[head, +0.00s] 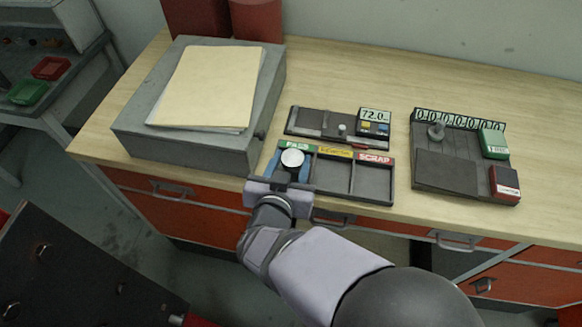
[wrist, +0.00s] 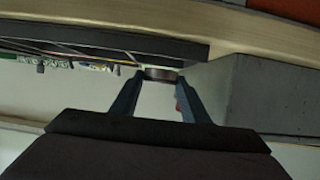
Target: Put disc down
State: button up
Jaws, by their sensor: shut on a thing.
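My gripper (head: 291,166) is over the left compartment of a dark three-part tray (head: 371,182). Its blue fingers are shut on a pale round disc (head: 292,158), seen from above in the head view. This left compartment has the green PASS label (head: 298,146); the middle label is yellow and the right one is red, SCRAP. In the wrist view the disc (wrist: 160,73) shows edge-on as a dark band between the fingertips (wrist: 160,84). I cannot tell whether the disc touches the compartment floor. The other two compartments look empty.
A grey box (head: 190,135) with papers (head: 208,85) stands close on the left. Behind the tray is a gauge unit (head: 340,124) reading about 72.0. A dark fixture (head: 447,172) with a numbered strip, a green box and a red box is at right. The bench's (head: 540,225) front right is clear.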

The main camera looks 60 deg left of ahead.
jog(key=shift+f, duration=1.25)
jog(key=shift+f, duration=0.2)
jog(key=o, duration=1.1)
jog(key=shift+c, duration=0.2)
jog(key=shift+r, duration=0.1)
